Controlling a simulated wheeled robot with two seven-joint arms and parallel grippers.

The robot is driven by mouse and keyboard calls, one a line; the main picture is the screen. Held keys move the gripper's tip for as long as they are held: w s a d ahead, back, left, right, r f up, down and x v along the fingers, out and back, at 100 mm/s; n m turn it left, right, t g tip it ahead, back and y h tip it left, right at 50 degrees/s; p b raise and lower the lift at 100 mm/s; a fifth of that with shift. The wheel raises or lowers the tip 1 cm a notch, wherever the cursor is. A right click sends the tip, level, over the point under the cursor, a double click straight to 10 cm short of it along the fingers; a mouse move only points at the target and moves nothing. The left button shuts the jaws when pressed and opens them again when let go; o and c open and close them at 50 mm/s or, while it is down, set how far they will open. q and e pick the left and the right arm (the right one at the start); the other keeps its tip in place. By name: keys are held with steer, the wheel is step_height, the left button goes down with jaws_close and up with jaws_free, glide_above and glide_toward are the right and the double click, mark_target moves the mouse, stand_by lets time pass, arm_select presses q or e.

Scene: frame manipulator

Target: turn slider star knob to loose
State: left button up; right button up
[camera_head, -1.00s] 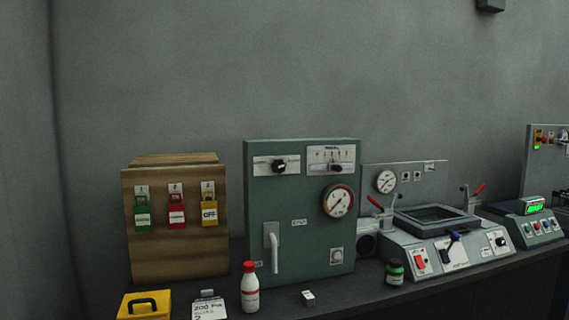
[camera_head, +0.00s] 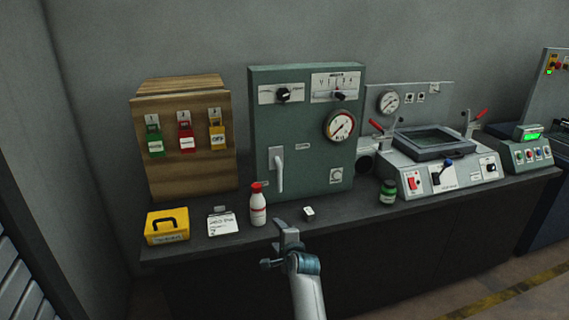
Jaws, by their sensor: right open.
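The green control cabinet (camera_head: 265,130) stands on the bench against the wall. Its upper right plate has a slider scale with a small dark knob (camera_head: 340,96), probably the slider star knob. A second dark knob (camera_head: 284,95) sits on the upper left plate. Both are too small to read as loose or tight. My right gripper (camera_head: 287,235) is in front of the bench edge, below the cabinet and well apart from both knobs. It is open, with nothing seen between its fingers. My left gripper is not in view.
A yellow box (camera_head: 167,226) is at left. A grey lever (camera_head: 279,170) sticks out of the cabinet's lower front.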

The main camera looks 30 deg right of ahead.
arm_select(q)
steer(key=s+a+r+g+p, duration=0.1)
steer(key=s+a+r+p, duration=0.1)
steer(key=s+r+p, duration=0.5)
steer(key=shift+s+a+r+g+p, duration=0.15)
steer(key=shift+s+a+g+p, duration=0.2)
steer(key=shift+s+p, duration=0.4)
arm_select(e)
steer(key=w+d+r+m+t+h, duration=0.1)
steer(key=d+r+m, duration=0.2)
steer(key=r, duration=1)
steer(key=w+d+r+m+t+h, duration=0.1)
steer(key=w+d+r+m, duration=0.1)
steer(key=r+m, duration=0.5)
steer(key=w+d+r+m+t, duration=0.1)
steer(key=d+r+m, duration=0.3)
steer(key=r, duration=1.5)
steer(key=shift+w+r+m+t+h, duration=0.2)
steer(key=shift+w+m+t+h, duration=0.1)
steer(key=shift+m+h, duration=0.15)
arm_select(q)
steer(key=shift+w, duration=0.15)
arm_select(e)
steer(key=shift+d, duration=0.15)
